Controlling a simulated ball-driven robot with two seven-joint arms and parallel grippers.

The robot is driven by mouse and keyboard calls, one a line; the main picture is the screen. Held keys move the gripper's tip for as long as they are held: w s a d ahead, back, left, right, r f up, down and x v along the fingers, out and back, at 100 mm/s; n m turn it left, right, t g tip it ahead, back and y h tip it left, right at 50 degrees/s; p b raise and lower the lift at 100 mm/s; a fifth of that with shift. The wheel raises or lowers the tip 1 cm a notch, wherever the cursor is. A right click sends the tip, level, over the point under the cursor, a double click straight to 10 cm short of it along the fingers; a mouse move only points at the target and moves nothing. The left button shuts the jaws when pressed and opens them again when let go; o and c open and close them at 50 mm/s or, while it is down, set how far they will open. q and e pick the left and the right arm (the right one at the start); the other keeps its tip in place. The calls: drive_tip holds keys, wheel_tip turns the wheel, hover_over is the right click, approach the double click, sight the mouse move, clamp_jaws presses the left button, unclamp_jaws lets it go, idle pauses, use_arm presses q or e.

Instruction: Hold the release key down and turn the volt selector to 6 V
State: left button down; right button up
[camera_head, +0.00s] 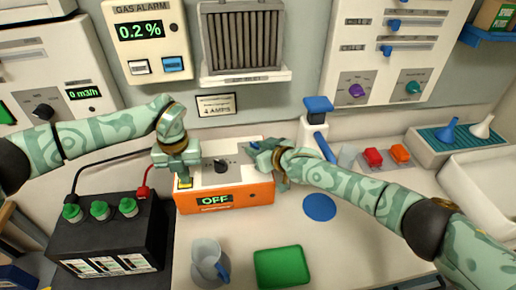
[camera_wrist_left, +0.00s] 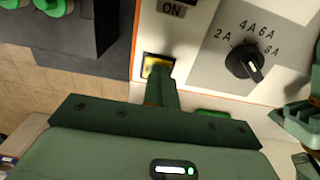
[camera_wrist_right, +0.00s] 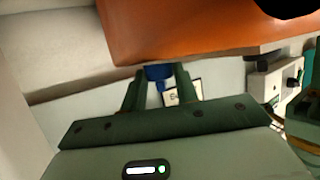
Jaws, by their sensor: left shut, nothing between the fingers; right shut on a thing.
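The charger (camera_head: 245,196) has an orange front with a display reading OFF and a pale top with a black knob (camera_head: 221,165). In the left wrist view this knob (camera_wrist_left: 244,63) has marks from 2A to 8A. My left gripper (camera_head: 184,180) is shut and empty, its tips down at the yellow key (camera_wrist_left: 158,61), seemingly touching it; how far it is pressed I cannot tell. My right gripper (camera_head: 266,158) is at the charger's right side, shut on a small blue part (camera_wrist_right: 158,73), possibly the volt selector. Its markings are hidden.
A black battery (camera_head: 108,236) with green caps stands left of the charger. A clear mug (camera_head: 206,257), green tray (camera_head: 281,267) and blue disc (camera_head: 319,207) lie in front. A card reading 4 AMPS (camera_head: 216,105) hangs behind. Red and orange items (camera_head: 373,157) lie right.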

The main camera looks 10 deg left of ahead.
drive_tip(key=shift+a, duration=0.1)
idle(0.4)
drive_tip(key=o, duration=1)
drive_tip(key=shift+c, duration=0.2)
